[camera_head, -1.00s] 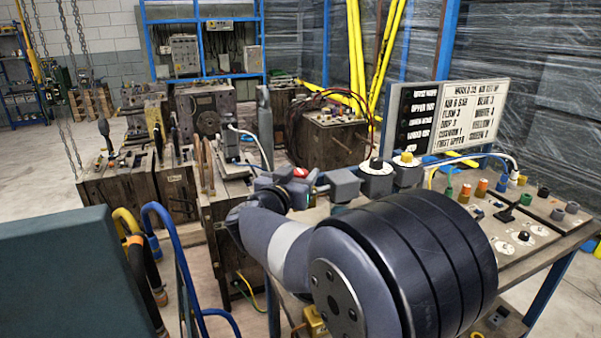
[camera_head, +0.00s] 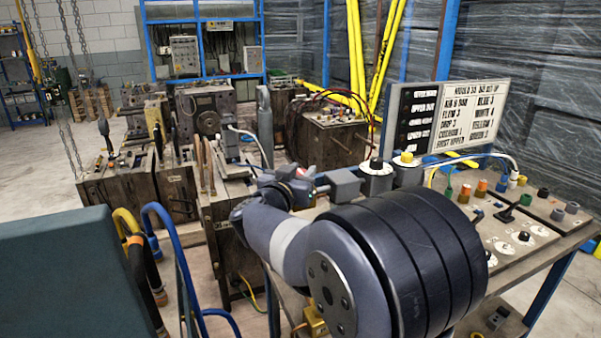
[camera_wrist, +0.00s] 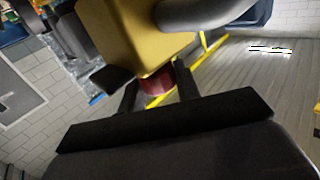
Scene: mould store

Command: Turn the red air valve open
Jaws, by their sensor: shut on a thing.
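In the wrist view, the red air valve (camera_wrist: 157,84) shows as a small red piece at the edge of a yellow block (camera_wrist: 135,38). My gripper (camera_wrist: 155,88) has its two dark fingers on either side of the red piece and is shut on it. How far the valve is turned cannot be told. In the head view, my gripper (camera_head: 308,187) is at the bench end beside a grey block (camera_head: 345,185).
The control bench (camera_head: 545,243) to the right carries knobs, plugs and cables. A lettered board (camera_head: 468,117) stands behind it. Wooden-sided mould blocks (camera_head: 225,240) crowd the left and back. Blue and yellow hoses (camera_head: 165,225) rise at the front left. Open floor lies far left.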

